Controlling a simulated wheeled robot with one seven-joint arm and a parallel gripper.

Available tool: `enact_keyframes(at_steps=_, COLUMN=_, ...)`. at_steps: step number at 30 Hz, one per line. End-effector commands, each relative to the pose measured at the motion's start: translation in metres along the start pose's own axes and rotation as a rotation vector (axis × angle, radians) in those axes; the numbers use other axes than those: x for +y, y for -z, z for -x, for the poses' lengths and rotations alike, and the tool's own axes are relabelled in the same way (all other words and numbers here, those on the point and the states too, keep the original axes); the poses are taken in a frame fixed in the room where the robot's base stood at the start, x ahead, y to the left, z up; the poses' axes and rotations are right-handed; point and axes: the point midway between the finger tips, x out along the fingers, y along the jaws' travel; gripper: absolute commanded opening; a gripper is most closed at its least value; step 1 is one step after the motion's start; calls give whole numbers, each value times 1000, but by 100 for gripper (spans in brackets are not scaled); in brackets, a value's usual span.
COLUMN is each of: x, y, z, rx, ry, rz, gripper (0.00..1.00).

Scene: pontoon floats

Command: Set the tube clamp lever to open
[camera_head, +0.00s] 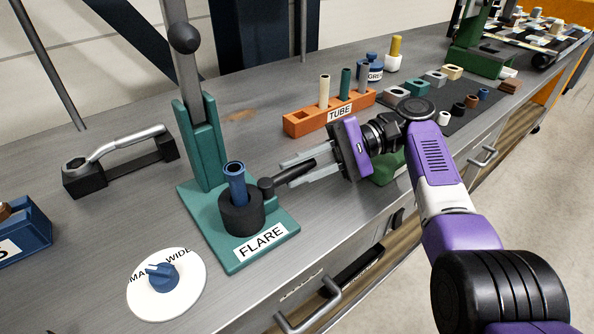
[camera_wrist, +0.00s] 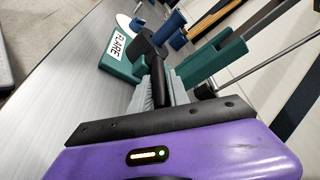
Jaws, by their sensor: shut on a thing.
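The tube clamp is a black round collar (camera_head: 241,214) on the teal FLARE base (camera_head: 270,224), with a blue tube (camera_head: 236,178) upright in it. Its black lever (camera_head: 292,174) sticks out from the collar toward the right, with a thick dark end beside the collar. My gripper (camera_head: 287,173) reaches in from the right, its grey fingers shut on the lever. In the wrist view the fingers (camera_wrist: 161,85) close around a dark bar, with the FLARE label (camera_wrist: 118,47) beyond. The fingers partly hide the lever.
A tall lever with a ball knob (camera_head: 183,38) rises from a teal post (camera_head: 200,140) behind the clamp. An orange TUBE rack (camera_head: 300,124) stands behind my gripper. A metal-handled black fixture (camera_head: 85,182) is left.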

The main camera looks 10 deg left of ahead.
Motion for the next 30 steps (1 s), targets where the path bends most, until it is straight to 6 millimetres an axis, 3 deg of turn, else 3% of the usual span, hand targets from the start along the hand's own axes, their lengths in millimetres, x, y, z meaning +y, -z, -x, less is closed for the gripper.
enact_keyframes(at_steps=6, x=0, y=1, z=0, rx=2, ry=0, rz=0, gripper=0)
enact_keyframes(at_steps=7, x=0, y=1, z=0, rx=3, ry=-1, rz=0, gripper=26)
enact_keyframes(at_steps=10, x=0, y=1, z=0, rx=2, ry=0, rz=0, gripper=43)
enact_keyframes(at_steps=22, x=-5, y=-2, z=1, rx=2, ry=0, rz=1, gripper=43)
enact_keyframes(at_steps=30, x=-47, y=-28, z=12, rx=3, ry=0, rz=8, gripper=43)
